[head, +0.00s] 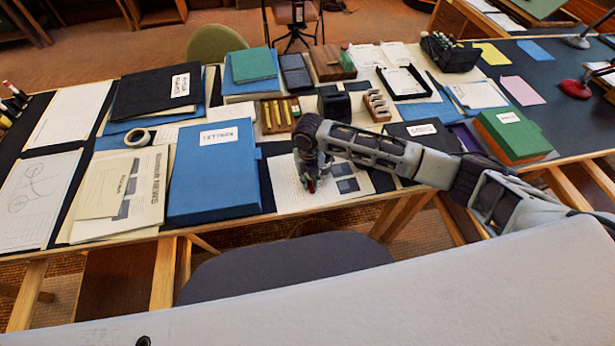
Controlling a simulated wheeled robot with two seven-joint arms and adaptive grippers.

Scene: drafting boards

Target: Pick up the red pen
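My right arm reaches in from the right, and its gripper (309,183) points down over a white printed sheet (290,196) near the table's front edge. A small red spot (312,185) shows right at the fingertips. It may be part of the red pen, but the gripper hides most of it. I cannot tell whether the fingers are open, shut or holding it. My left gripper is not in view.
A blue box (214,185) stands just left of the gripper. Behind it are a wooden pen tray (281,116), a black cup-like block (334,103) and a wooden rack (377,105). A dark chair (285,265) stands in front of the table.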

